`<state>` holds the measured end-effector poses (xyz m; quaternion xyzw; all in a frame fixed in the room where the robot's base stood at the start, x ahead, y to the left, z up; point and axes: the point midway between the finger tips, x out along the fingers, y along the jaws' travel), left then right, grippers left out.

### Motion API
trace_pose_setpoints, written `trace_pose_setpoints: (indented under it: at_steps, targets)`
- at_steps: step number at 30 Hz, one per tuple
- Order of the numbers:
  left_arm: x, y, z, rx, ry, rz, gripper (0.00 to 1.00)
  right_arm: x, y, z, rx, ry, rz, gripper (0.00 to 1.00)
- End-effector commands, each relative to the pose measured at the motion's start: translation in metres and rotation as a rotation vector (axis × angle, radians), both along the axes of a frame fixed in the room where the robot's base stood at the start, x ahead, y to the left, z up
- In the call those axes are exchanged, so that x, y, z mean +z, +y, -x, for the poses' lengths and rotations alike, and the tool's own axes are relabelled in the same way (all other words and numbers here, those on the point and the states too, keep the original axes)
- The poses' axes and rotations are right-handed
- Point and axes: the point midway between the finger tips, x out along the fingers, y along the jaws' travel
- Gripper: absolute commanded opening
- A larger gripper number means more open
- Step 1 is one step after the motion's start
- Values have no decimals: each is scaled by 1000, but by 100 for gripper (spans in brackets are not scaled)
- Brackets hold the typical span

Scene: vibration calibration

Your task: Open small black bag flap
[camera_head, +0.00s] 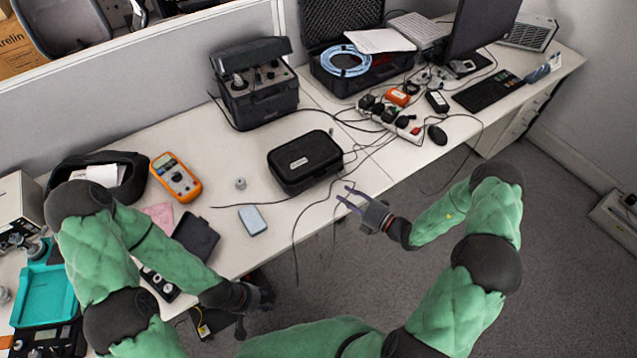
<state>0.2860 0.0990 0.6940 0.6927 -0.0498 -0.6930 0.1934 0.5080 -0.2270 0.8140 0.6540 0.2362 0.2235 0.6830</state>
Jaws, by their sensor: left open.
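A small black bag (305,162) with a white label on its top lies on the white desk near the middle of the view. Its flap looks closed. My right gripper (343,192) is at the desk's front edge, just below and right of the bag. Its two thin fingers are apart, point toward the upper left and hold nothing. My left gripper (268,298) is low in front of the desk, below and left of the bag. It is dark and small in the view, open, and apart from the bag.
An orange multimeter (176,177), a blue-grey block (252,220) and an open black pouch (132,184) lie to the left. A black equipment case (258,100) stands behind the bag. A power strip (398,122) with loose cables lies to the right; thin cables run beside the bag.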

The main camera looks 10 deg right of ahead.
Motion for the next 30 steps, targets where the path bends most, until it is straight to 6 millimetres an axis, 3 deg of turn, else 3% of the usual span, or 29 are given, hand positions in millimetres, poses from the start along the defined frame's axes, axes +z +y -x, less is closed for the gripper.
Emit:
trace_pose_setpoints:
  at_steps: [2,5,21,30]
  targets:
    - [0,0,0,0,0,0,41,4,-11,-5,-43,-4,-32,36]
    - [-1,0,0,0,0,0,41,5,-13,-11,-59,-4,-47,36]
    - [-18,0,0,0,0,0,41,3,37,-79,-52,-6,-43,36]
    - [-22,0,0,0,0,0,41,5,47,-95,-55,-4,-43,36]
